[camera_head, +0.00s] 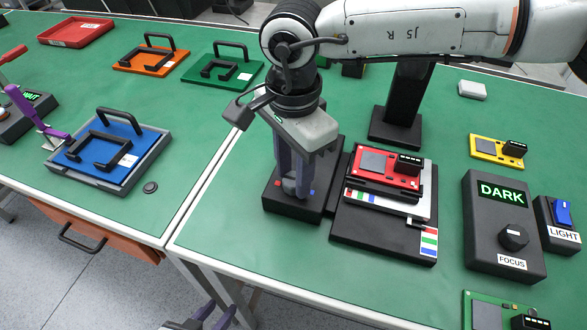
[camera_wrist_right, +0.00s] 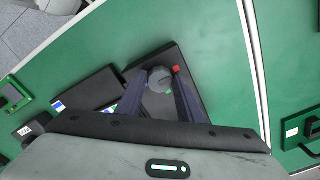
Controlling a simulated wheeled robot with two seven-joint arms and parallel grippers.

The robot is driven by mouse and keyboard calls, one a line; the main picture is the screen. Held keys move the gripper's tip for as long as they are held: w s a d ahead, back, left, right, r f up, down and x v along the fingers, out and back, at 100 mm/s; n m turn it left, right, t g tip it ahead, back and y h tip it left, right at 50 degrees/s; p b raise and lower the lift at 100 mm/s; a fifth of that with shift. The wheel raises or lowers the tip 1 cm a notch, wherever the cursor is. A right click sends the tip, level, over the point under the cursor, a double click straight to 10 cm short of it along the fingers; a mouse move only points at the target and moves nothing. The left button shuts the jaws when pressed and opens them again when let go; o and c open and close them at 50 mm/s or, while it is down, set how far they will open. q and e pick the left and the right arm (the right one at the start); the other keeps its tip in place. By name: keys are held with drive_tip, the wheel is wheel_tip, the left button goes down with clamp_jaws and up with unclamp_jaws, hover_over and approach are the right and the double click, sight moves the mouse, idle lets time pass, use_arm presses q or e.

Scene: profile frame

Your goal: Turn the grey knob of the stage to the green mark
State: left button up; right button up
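The grey knob (camera_wrist_right: 160,80) sits on a black block (camera_head: 268,197) at the left of the stage (camera_head: 378,240). A red mark (camera_wrist_right: 176,70) shows beside the knob in the wrist view; in the head view a blue mark (camera_head: 312,192) shows on the block. My left gripper (camera_head: 207,318) is at the bottom edge, mostly cut off.
A red board (camera_head: 385,165) lies on the stage beside a dark column (camera_head: 400,105). A black DARK/FOCUS box (camera_head: 490,225) and a LIGHT switch (camera_head: 560,212) stand to the right. A blue fixture (camera_head: 115,150) is on the left table. Green tabletop between them is clear.

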drive_tip(key=c, duration=0.5)
drive_tip(key=shift+f+m+b, duration=0.2)
drive_tip(key=shift+m+b, duration=0.7)
drive_tip(key=shift+b, duration=0.3)
drive_tip(key=m+b, duration=0.2)
drive_tip(key=shift+m+b, duration=0.3)
drive_tip(key=m+b, duration=0.3)
drive_tip(key=shift+m, duration=0.4)
drive_tip(key=m+b, duration=0.2)
drive_tip(key=m, duration=0.1)
drive_tip(key=shift+w+r, duration=0.1)
drive_tip(key=shift+m+b, duration=0.5)
drive_tip(key=shift+m, duration=0.7)
drive_tip(key=m+b, duration=0.1)
drive_tip(key=m, duration=0.2)
drive_tip(key=shift+r, duration=0.1)
use_arm(q)
wheel_tip(320, 180, down, 9)
drive_tip(key=d, duration=0.1)
drive_tip(key=shift+w+d+b, duration=0.4)
drive_tip(key=shift+w, duration=0.05)
use_arm(e)
drive_tip(key=shift+m, duration=0.6)
use_arm(q)
drive_tip(key=shift+w, duration=0.2)
use_arm(e)
drive_tip(key=shift+r, duration=0.1)
